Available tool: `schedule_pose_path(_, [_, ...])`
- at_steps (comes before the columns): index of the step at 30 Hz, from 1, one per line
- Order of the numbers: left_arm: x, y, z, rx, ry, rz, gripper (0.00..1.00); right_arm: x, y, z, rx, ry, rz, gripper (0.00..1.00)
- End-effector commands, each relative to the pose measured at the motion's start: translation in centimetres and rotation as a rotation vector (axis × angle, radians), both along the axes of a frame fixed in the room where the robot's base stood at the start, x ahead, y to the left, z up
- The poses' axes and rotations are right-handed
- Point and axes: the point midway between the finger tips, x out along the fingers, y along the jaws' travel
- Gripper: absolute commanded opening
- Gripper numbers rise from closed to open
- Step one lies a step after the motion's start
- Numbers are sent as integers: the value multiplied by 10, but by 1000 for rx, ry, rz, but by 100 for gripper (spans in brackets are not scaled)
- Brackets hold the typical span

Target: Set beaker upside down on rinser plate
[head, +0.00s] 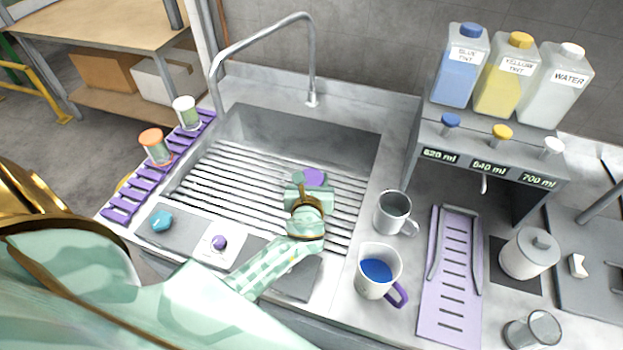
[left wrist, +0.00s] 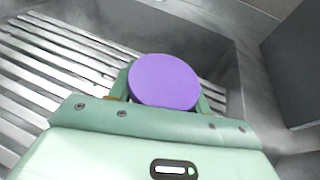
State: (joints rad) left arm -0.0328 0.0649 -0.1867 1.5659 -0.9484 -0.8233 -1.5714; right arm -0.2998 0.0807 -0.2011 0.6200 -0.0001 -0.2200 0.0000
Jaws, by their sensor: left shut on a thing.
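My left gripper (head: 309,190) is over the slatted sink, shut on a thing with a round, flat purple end. I take it for the beaker (head: 315,176). In the left wrist view the purple disc (left wrist: 164,82) sits between the fingers and faces the camera; the rest of the beaker is hidden beneath it, so I cannot tell whether it touches the slats. A white square plate with a purple centre piece (head: 219,242), possibly the rinser plate, lies on the front ledge, left of the gripper. My right gripper is not in view.
A purple rack (head: 123,207) at left holds an orange-topped jar (head: 155,146) and a white-topped one (head: 186,112). A teal lump (head: 162,221) lies on the front ledge. The faucet (head: 312,60) arches behind. A grey mug (head: 392,212) and a jug with blue liquid (head: 378,270) stand right.

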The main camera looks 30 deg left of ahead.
Motion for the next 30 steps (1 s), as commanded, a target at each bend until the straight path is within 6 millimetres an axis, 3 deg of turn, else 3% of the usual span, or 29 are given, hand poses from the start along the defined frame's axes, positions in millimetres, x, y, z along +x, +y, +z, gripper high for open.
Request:
schedule_pose_path(18, [0,0,-10,1,0,0,25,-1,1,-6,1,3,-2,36])
schedule_pose_path(19, [0,0,-9,1,0,0,54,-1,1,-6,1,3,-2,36])
schedule_pose_path(21, [0,0,-9,1,0,0,73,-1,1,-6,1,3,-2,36])
schedule_pose_path(30, [-1,-1,-9,0,0,0,74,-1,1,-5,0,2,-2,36])
